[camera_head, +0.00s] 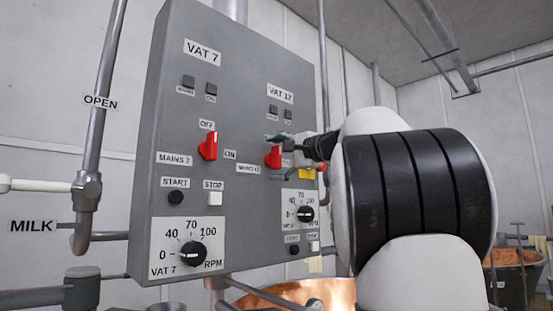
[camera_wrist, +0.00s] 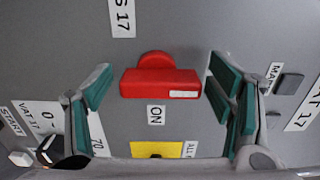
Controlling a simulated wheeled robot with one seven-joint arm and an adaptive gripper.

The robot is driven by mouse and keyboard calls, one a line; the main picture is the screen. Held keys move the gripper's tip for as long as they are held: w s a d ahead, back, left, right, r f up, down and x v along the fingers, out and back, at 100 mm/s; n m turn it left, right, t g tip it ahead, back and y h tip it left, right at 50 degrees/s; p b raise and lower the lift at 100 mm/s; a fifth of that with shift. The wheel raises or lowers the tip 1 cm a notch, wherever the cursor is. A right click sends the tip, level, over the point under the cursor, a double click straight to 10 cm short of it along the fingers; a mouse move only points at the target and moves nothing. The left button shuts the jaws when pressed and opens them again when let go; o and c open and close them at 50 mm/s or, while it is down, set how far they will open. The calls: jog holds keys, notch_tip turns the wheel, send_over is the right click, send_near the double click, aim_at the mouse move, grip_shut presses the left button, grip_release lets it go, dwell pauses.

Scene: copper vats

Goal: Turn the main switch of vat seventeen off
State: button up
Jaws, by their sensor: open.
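The red main switch of vat 17 (camera_head: 273,157) is on the right half of the grey control panel (camera_head: 240,110). In the wrist view the red switch (camera_wrist: 160,82) has a bar handle with a white mark on its right end, the side toward the VAT 17 label (camera_wrist: 304,105). The ON label (camera_wrist: 156,115) lies off the handle's long side, so the mark does not point at it. My gripper (camera_wrist: 160,105) is open, with one green-padded finger beyond each end of the handle. No finger visibly touches it. In the head view my gripper (camera_head: 284,141) covers part of the area above the switch.
Vat 7's red switch (camera_head: 208,146) is to the left on the same panel. Below are buttons and speed dials, including the vat 17 dial (camera_head: 306,214). A yellow plate (camera_wrist: 163,149) is close by. A pipe (camera_head: 105,110) stands left; copper vats (camera_head: 310,293) are below.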

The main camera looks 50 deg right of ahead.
jog(key=s, duration=1.2)
jog(key=shift+a, duration=0.35)
jog(key=w+a+f+n+g+y+p, duration=0.1)
jog(key=a+f+n+g+y, duration=0.5)
jog(key=a+f, duration=1.6)
jog(key=s+a+f+n+g+h, duration=0.1)
jog(key=s+a+f+n+g, duration=0.1)
jog(key=s+a+f+n, duration=0.2)
jog(key=s+a+f+n+g+h, duration=0.2)
jog(key=s+a+f+n+g, duration=0.1)
jog(key=s+f, duration=0.4)
jog(key=s+a+f+n+g+h+p, duration=0.1)
jog(key=s+a+f+n, duration=0.4)
jog(key=f, duration=0.5)
jog(key=shift+s+f+g+h, duration=0.4)
jog(key=shift+s+g+h, duration=0.1)
jog(key=shift+g, duration=0.4)
